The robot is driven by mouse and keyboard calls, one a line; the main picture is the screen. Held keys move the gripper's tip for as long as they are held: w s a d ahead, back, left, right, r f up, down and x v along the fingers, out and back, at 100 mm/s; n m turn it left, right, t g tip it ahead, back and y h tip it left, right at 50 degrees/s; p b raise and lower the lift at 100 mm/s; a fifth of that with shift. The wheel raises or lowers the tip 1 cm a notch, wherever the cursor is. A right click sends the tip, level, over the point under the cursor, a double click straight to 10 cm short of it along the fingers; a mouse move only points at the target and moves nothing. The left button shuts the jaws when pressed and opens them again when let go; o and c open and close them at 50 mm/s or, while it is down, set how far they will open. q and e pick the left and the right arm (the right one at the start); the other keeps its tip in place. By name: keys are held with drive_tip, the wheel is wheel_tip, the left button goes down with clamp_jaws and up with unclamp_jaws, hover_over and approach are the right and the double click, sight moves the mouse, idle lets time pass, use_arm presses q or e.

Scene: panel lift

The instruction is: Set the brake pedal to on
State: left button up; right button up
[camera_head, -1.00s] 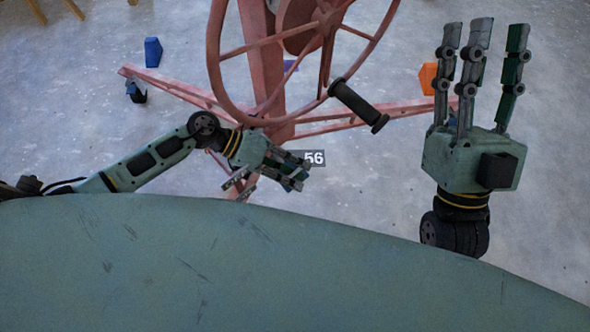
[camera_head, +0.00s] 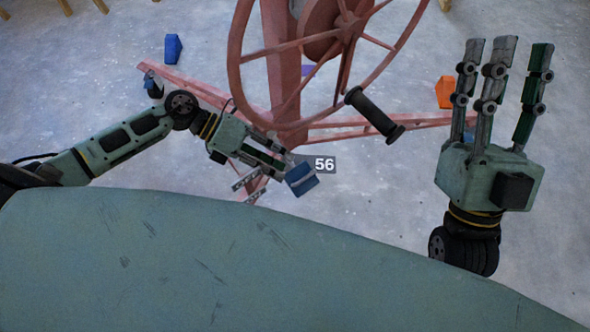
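A blue box-like piece (camera_head: 301,178) sits low in front of the red lift mast, just beyond my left fingertips; it may be the brake pedal, and I cannot tell if it is on or off. My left gripper (camera_head: 266,177) points right toward it with fingers spread, empty. Whether a fingertip touches the piece is unclear. My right gripper (camera_head: 507,50) points up at the right with its fingers apart and empty, away from the lift.
The red handwheel (camera_head: 236,77) with a black grip (camera_head: 374,114) stands above and behind my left gripper. Red base legs (camera_head: 400,124) spread to both sides. A blue block (camera_head: 172,48) and an orange block (camera_head: 445,92) stand on the grey floor.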

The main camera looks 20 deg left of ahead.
use_arm(q)
drive_tip(key=v, duration=0.3)
drive_tip(key=shift+a+r, duration=0.2)
drive_tip(key=shift+a, duration=0.1)
drive_tip(key=shift+s, duration=0.1)
idle(0.3)
